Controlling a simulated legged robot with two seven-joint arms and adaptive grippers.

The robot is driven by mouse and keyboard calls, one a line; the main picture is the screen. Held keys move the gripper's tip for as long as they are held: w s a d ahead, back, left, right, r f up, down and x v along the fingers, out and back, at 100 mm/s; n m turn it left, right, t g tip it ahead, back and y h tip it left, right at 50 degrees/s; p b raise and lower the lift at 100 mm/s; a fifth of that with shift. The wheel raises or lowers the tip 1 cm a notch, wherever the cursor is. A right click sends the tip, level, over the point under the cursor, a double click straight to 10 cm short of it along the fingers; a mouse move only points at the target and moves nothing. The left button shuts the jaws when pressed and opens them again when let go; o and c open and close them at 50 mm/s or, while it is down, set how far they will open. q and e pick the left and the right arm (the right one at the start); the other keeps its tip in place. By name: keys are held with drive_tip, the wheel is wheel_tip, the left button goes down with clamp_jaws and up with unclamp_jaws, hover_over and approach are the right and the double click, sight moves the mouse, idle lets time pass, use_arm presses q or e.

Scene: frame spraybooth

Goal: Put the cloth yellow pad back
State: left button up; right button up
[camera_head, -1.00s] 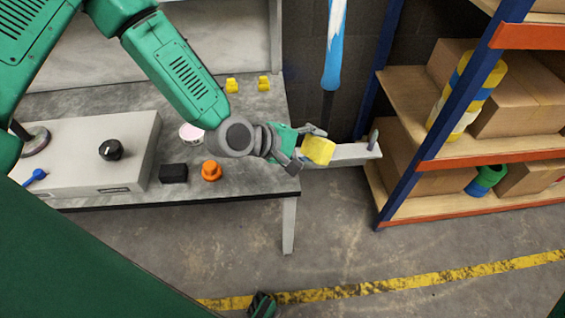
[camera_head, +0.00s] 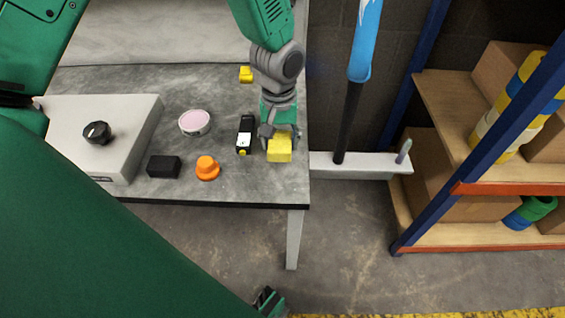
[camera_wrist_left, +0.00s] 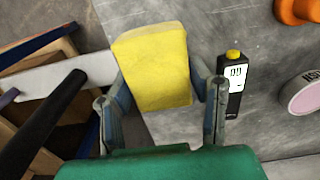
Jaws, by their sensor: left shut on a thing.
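The yellow pad (camera_head: 279,149) is a small block-like cloth pad. My left gripper (camera_head: 279,131) is shut on it, with the fingers on two opposite sides. In the head view the pad is over the front right corner area of the grey bench (camera_head: 225,185), just right of a black meter. In the left wrist view the pad (camera_wrist_left: 155,65) sits between the fingertips (camera_wrist_left: 162,95) and overlaps the bench edge. I cannot tell whether it touches the bench top. My right gripper is not clearly seen.
Close left of the pad is the black meter (camera_head: 244,135). An orange knob-like object (camera_head: 207,168), a black block (camera_head: 163,167), a pink-topped tin (camera_head: 194,123) and a yellow piece (camera_head: 246,75) are also on the bench. A grey ledge (camera_head: 350,166) and shelves (camera_head: 470,187) are on the right.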

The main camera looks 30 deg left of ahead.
sight(281, 165)
use_arm(q)
wheel_tip(281, 165, down, 3)
drive_tip(key=shift+f+b, duration=0.2)
drive_tip(key=shift+b, duration=0.25)
drive_tip(key=f, duration=0.1)
drive_tip(key=f+b, duration=0.1)
drive_tip(key=f, duration=0.1)
drive_tip(key=shift+d+f, duration=0.25)
drive_tip(key=shift+c, duration=0.4)
drive_tip(key=shift+r, duration=0.1)
drive_tip(key=o, duration=1.1)
drive_tip(key=shift+a, duration=0.1)
wheel_tip(281, 165, up, 12)
drive_tip(key=p, duration=0.4)
drive_tip(key=shift+a+p, duration=0.1)
drive_tip(key=shift+p, duration=0.25)
